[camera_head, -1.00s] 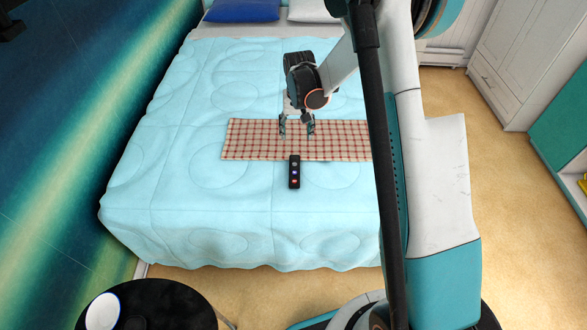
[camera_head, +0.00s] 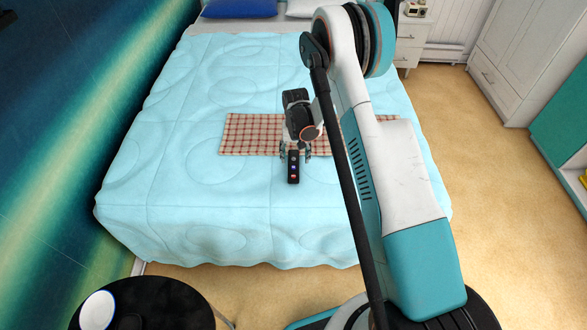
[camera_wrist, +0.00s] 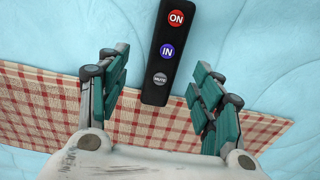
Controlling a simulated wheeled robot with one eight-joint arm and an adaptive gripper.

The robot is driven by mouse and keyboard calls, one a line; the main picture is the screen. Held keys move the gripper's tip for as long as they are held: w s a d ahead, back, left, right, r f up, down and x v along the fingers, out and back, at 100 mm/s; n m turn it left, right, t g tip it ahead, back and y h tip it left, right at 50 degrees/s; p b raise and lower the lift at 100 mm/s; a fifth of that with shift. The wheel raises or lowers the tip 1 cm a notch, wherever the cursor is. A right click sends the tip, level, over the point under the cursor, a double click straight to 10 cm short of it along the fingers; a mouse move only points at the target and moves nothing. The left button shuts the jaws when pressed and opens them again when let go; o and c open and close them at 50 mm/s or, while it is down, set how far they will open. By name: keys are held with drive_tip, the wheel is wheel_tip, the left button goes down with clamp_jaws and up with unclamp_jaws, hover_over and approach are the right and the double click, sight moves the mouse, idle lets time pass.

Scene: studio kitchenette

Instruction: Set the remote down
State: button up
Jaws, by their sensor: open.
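The remote (camera_head: 293,168) is a slim black bar with coloured buttons. It lies on the light blue bedspread, and its far end overlaps the near edge of the red checked cloth. In the wrist view the remote (camera_wrist: 167,45) shows red ON, blue IN and grey MUTE buttons. My gripper (camera_head: 295,153) is at the remote's far end. In the wrist view my gripper (camera_wrist: 162,95) is open, with the MUTE end of the remote between its teal fingers. There is a gap on both sides, and neither finger touches it.
The checked cloth (camera_head: 245,135) lies across the bed (camera_head: 190,200). The bedspread around the remote is clear. A black round table (camera_head: 165,300) with a white round object (camera_head: 97,310) stands at the front left. A white cabinet (camera_head: 510,60) stands at the right.

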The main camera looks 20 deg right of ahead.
sight(294, 164)
drive_tip(key=shift+w+a+f+b, duration=0.15)
drive_tip(key=shift+f+b, duration=0.6)
drive_tip(key=shift+f, duration=0.65)
drive_tip(key=shift+w+a+f+b, duration=0.1)
drive_tip(key=shift+f+b, duration=0.6)
drive_tip(key=shift+f, duration=0.65)
drive_tip(key=shift+r, duration=0.1)
drive_tip(key=c, duration=1.3)
drive_tip(key=shift+r, duration=0.1)
wheel_tip(294, 164, up, 20)
drive_tip(key=p, duration=0.7)
drive_tip(key=s+a+r+n, duration=0.1)
drive_tip(key=s+r, duration=0.2)
drive_tip(key=s, duration=0.4)
drive_tip(key=s+a+r+n, duration=0.2)
drive_tip(key=s+r, duration=0.1)
drive_tip(key=s, duration=0.5)
drive_tip(key=shift+s+r+n, duration=0.2)
drive_tip(key=shift+s+n, duration=0.1)
